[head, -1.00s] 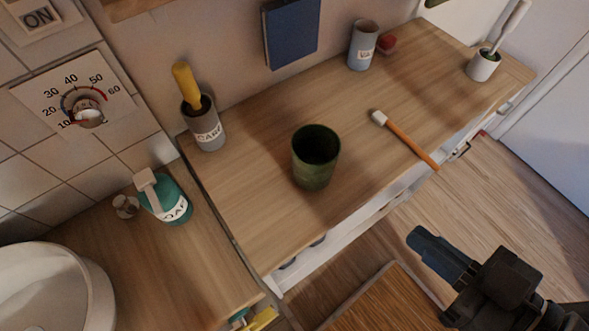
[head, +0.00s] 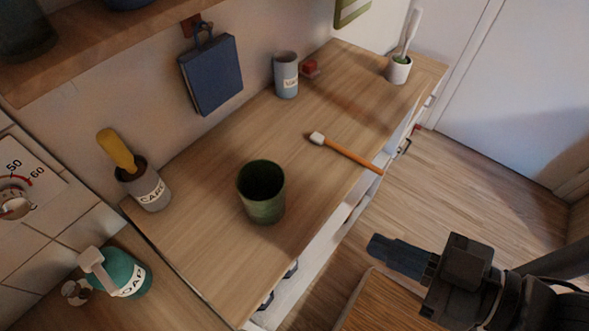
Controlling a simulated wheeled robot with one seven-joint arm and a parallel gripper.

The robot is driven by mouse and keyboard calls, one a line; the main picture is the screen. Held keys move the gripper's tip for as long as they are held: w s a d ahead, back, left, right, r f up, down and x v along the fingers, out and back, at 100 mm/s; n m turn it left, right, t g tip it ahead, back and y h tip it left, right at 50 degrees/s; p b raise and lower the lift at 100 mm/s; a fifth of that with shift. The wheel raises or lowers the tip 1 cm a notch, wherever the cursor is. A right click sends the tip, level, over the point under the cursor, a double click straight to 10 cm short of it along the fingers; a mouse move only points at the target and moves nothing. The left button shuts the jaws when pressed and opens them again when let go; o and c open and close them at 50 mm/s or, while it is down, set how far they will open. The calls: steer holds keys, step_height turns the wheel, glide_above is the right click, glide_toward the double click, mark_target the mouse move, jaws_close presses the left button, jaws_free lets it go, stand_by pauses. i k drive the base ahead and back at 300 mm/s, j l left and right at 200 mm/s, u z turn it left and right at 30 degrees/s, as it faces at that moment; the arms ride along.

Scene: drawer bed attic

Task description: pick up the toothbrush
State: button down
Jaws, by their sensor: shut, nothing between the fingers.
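An orange-handled brush with a white head (head: 345,153), which looks like the toothbrush, lies on the wooden counter (head: 215,165). Its head points left and its handle end reaches the counter's front edge. My gripper (head: 378,248) is at the lower right, in front of the counter and apart from the brush. Its dark fingers are shut together with nothing between them, pointing left in the picture. A white long-handled item, perhaps another brush, stands in a white cup (head: 399,70) at the counter's far end.
A green cup (head: 262,192) stands left of the brush. A labelled pot with a yellow handle (head: 146,189) is at the left. A wooden surface (head: 385,305) lies below my gripper.

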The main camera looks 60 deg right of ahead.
mark_target(317, 138)
steer(key=k+j+u, duration=0.35)
steer(key=k+j, duration=0.4)
steer(key=k, duration=0.1)
